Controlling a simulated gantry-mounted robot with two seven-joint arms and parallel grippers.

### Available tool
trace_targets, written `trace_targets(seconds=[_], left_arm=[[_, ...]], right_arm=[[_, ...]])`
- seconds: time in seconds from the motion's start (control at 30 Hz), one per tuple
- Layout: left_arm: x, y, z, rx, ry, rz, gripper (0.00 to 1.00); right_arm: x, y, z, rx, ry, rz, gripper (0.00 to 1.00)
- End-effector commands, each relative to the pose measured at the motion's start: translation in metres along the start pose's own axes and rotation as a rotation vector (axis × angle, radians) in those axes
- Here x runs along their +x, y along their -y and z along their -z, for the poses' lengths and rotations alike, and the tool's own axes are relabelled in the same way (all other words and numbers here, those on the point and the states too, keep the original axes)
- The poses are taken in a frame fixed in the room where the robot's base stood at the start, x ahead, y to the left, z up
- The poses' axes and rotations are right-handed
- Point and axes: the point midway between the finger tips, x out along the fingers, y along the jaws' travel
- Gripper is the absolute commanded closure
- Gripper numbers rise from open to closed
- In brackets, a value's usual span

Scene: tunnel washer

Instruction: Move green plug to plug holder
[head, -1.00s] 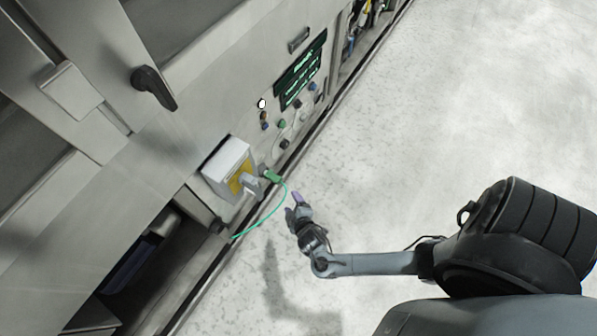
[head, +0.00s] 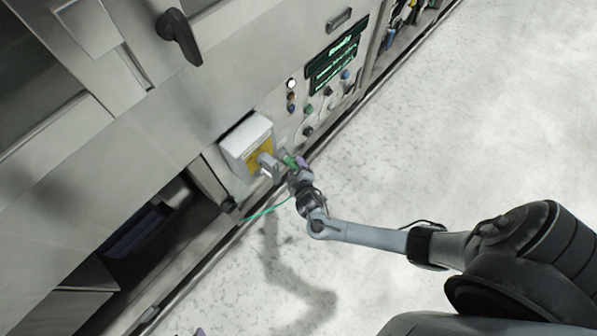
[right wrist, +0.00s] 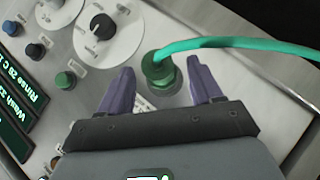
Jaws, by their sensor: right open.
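The green plug (head: 290,161) sits on the washer's front panel beside the white box, with its green cable (head: 264,212) hanging down to the left. In the right wrist view the plug (right wrist: 158,68) stands in a round socket, its cable leading off to the right. My right gripper (head: 296,164) is at the plug. In the right wrist view its purple fingers (right wrist: 160,90) are open, one on each side of the plug and apart from it. I cannot make out which part is the plug holder. My left gripper is not clearly in view.
The white box with a yellow plate and a grey switch handle (head: 267,165) is close left of the gripper. Knobs and buttons (head: 308,131) and a green-lit display (head: 337,58) are on the panel. A black door handle (head: 180,36) juts out above. The floor at right is clear.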

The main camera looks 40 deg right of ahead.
Motion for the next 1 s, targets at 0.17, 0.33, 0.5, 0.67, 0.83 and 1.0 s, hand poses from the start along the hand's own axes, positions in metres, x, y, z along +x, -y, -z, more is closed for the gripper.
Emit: trace_targets(seconds=[0.17, 0.33, 0.5, 0.67, 0.83, 1.0], left_arm=[[0.0056, -0.0002, -0.0018, 0.000, 0.000, 0.000, 0.52], [0.0054, 0.0004, -0.0018, 0.002, 0.000, 0.002, 0.52], [0.0051, 0.0017, -0.0019, 0.008, 0.000, 0.006, 0.52], [0.0051, 0.0028, -0.0021, 0.012, 0.000, 0.010, 0.52], [0.0051, 0.0029, -0.0021, 0.013, 0.000, 0.010, 0.52], [0.0050, 0.0026, -0.0019, 0.011, -0.001, 0.009, 0.52]], right_arm=[[0.0090, -0.0003, 0.0001, 0.000, -0.001, -0.001, 0.35], [0.0096, -0.0008, 0.0004, 0.001, 0.000, 0.000, 0.35], [0.0094, -0.0007, 0.0003, 0.000, 0.000, 0.000, 0.41], [0.0093, -0.0006, 0.0003, 0.000, 0.000, 0.000, 0.66], [0.0092, -0.0005, 0.0003, 0.000, 0.000, 0.000, 0.92], [0.0092, -0.0004, 0.0002, 0.000, 0.000, 0.000, 0.84]])
